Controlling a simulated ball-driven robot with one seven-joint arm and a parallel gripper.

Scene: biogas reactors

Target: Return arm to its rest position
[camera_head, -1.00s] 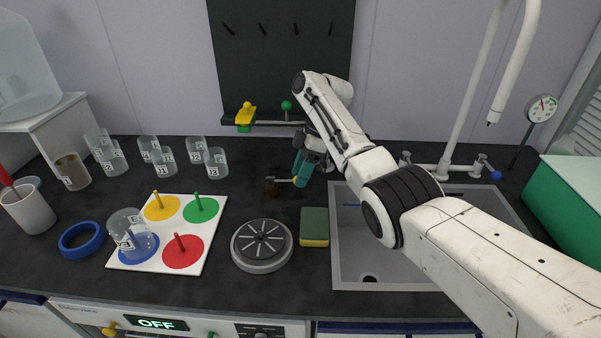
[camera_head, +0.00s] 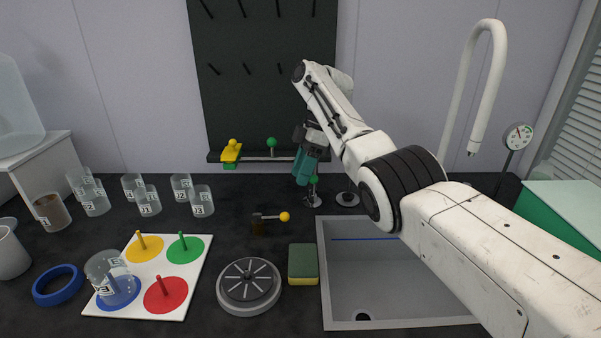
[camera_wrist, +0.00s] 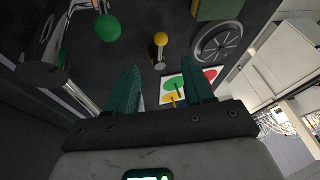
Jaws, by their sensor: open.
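My gripper (camera_head: 303,180) hangs from my white arm above the back of the dark counter, left of the sink. Its teal fingers point down. In the wrist view my gripper (camera_wrist: 165,90) shows two teal fingers spread apart with nothing between them. A small tool with a yellow ball end (camera_head: 285,217) is on the counter below and left of the gripper; it also shows in the wrist view (camera_wrist: 161,40). A green ball (camera_wrist: 108,28) is close to the gripper in the wrist view.
A sink (camera_head: 375,275) with a tall faucet (camera_head: 485,80) is at right. A sponge (camera_head: 303,264), a round grey disc (camera_head: 248,287), a white board (camera_head: 135,250) with coloured circles, a blue ring (camera_head: 58,285) and several beakers (camera_head: 148,200) stand left. A shelf (camera_head: 262,157) crosses the back panel.

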